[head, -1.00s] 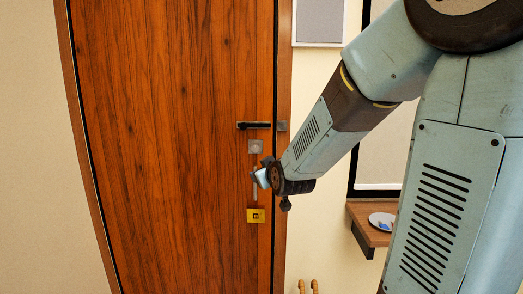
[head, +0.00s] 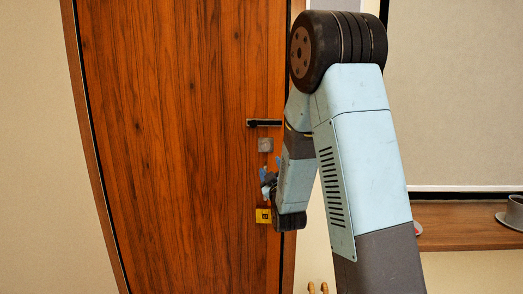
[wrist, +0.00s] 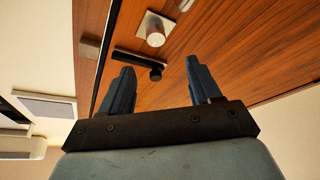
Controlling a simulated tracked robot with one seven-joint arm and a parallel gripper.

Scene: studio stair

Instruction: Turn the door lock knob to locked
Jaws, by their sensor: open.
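The brown wooden door (head: 180,150) fills the left half of the head view. A square metal lock plate (head: 265,145) sits on it below a black lever handle (head: 265,122). In the wrist view the lock plate (wrist: 150,25) carries a round pale knob (wrist: 155,39), with the black handle (wrist: 135,59) nearer my fingers. My gripper (head: 268,179) is in front of the door, below the lock plate. In the wrist view my gripper (wrist: 158,65) is open and empty, its fingers apart from the knob. The knob's turn position cannot be told.
A wooden shelf (head: 460,228) with a round grey object (head: 511,211) is at the right. Light panels (wrist: 45,107) show on the wall in the wrist view. The door's left side is clear.

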